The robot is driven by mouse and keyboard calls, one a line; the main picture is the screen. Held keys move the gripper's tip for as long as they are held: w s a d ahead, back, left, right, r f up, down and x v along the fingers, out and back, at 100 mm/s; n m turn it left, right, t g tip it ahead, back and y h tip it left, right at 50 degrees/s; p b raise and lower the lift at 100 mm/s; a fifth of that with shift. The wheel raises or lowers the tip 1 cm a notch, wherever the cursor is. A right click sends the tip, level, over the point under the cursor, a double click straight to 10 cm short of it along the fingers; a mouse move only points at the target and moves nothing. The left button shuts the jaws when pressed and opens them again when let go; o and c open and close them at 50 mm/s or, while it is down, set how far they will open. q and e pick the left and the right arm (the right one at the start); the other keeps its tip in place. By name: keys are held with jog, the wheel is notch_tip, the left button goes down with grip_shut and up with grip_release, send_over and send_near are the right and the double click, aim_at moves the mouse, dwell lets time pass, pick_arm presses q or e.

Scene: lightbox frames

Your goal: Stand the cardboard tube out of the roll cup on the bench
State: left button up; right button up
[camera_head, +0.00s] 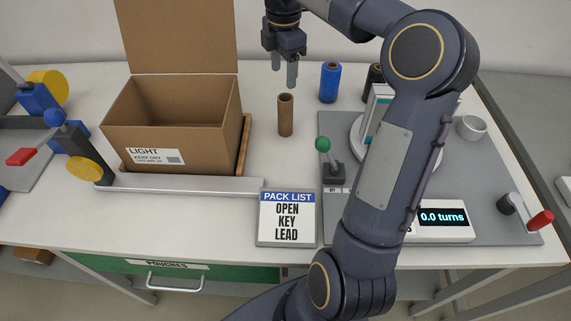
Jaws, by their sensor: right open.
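A brown cardboard tube (285,118) stands upright on the white bench (262,150), right of the cardboard box. My right gripper (285,73) points down above the tube. Its two fingers are apart, with nothing between them, and look clear of the tube's top. A small light-grey cup (471,128) stands at the right on the grey mat; I cannot tell if it is the roll cup. My left gripper is not in view.
An open cardboard box (172,130) stands at the left. A blue roll (330,83) is behind the tube to the right. A green-knobbed lever (323,146) and a pack list sign (287,220) are nearer. My right arm covers part of the grey mat (480,190).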

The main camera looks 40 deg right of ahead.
jog(key=s+a+f+m+t+y, duration=0.2)
jog(key=s+a+f+m, duration=0.2)
jog(key=s+a+m, duration=0.5)
jog(key=s+a+f+m+t+y, duration=0.1)
jog(key=s+a+f+m+t, duration=0.2)
jog(key=s+a+m, duration=0.5)
jog(key=s+f, duration=0.1)
jog(key=s, duration=0.5)
jog(key=shift+s+a+f+m+y, duration=0.25)
jog(key=shift+a+f+m+y, duration=0.1)
jog(key=shift+m+y, duration=0.05)
